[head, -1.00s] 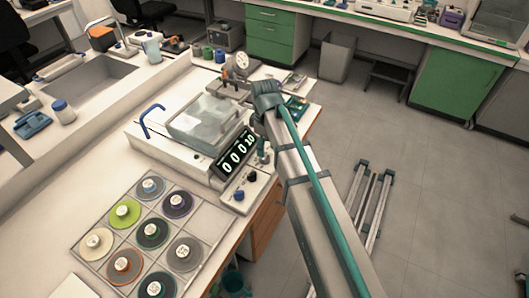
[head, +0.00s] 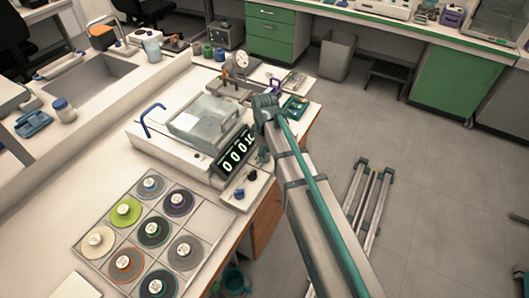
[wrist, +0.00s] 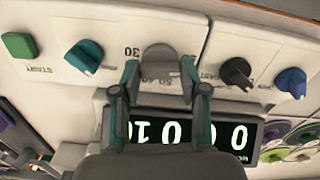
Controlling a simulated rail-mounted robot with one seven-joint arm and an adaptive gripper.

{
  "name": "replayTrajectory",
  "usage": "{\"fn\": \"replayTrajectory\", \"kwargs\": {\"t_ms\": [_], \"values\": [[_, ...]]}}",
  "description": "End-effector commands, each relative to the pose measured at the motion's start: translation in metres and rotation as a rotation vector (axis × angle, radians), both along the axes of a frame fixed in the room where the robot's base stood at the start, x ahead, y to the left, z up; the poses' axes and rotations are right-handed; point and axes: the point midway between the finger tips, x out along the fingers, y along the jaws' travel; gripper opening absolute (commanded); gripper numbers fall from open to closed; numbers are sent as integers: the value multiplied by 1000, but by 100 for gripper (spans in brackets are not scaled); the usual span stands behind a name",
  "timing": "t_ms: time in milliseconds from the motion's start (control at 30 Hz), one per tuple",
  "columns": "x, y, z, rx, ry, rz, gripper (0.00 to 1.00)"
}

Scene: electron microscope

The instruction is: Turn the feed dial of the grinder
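The grinder (head: 165,145) stands on the bench with a clear cover, a blue lever and a lit counter (head: 236,152). The counter also shows upside down in the wrist view (wrist: 225,133), reading about 0010. In the wrist view its front panel holds a grey round dial (wrist: 160,56) with a number scale; I take this for the feed dial. My gripper (wrist: 160,76) is open, with one fingertip on each side of the dial's lower part. I cannot tell whether they touch it. In the head view my arm hides the dial and fingers.
On the panel, a green START button (wrist: 19,46) and teal knob (wrist: 84,57) lie left of the dial; a black knob (wrist: 237,73) and blue knob (wrist: 291,82) lie right. A tray of coloured discs (head: 97,215) lies near the grinder. The floor at right is mostly free.

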Motion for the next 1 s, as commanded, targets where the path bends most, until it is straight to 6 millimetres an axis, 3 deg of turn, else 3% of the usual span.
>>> {"fn": "replayTrajectory", "kwargs": {"t_ms": [33, 167, 567, 1000], "values": [[0, 0, 0, 0, 0, 0, 27], [0, 0, 0, 0, 0, 0, 9], [0, 0, 0, 0, 1, -81, 9], [0, 0, 1, 0, 1, -436, 9]]}}
